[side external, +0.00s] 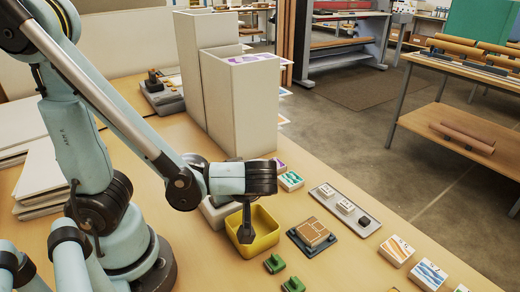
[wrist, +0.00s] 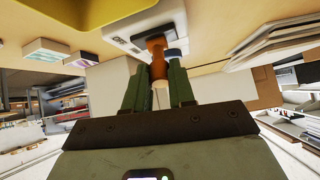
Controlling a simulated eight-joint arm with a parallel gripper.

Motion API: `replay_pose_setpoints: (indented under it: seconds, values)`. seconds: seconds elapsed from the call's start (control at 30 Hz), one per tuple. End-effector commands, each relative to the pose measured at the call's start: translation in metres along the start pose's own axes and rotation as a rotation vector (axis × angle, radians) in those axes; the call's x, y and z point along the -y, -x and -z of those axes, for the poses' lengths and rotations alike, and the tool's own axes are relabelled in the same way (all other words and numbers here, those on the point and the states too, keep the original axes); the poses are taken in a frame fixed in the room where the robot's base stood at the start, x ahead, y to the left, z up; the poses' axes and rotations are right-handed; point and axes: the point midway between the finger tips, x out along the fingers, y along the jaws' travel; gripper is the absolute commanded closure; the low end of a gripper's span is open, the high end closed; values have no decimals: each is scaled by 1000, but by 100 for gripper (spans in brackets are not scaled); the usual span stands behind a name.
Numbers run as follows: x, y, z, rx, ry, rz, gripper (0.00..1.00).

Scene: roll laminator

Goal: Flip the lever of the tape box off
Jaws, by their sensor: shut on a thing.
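My gripper (wrist: 158,72) shows in the wrist view with two green fingers on either side of an orange-brown lever (wrist: 156,46). It is shut on the lever, whose rounded end shows between the fingers. The lever stands out from a pale box (wrist: 130,28), which I take for the tape box. In the side view the pale box (side external: 216,212) stands behind the yellow bin (side external: 262,242), partly hidden by my arm. The fingertips and lever cannot be made out clearly in the side view.
The bin is close beside the pale box. A tall white divider (side external: 242,105) stands behind. A dark tray with a brown block (side external: 312,232), green clips (side external: 275,263) and small boxes (side external: 397,250) lie to the right. Paper stacks (side external: 40,175) are at left.

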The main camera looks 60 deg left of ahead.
Motion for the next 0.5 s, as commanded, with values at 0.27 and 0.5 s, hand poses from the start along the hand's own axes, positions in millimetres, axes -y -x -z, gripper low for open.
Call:
replay_pose_setpoints:
  seconds: [0.27,0.5]
  values:
    - [0,0,0,0,0,-2,100]
    - [0,0,0,1,0,-1,50]
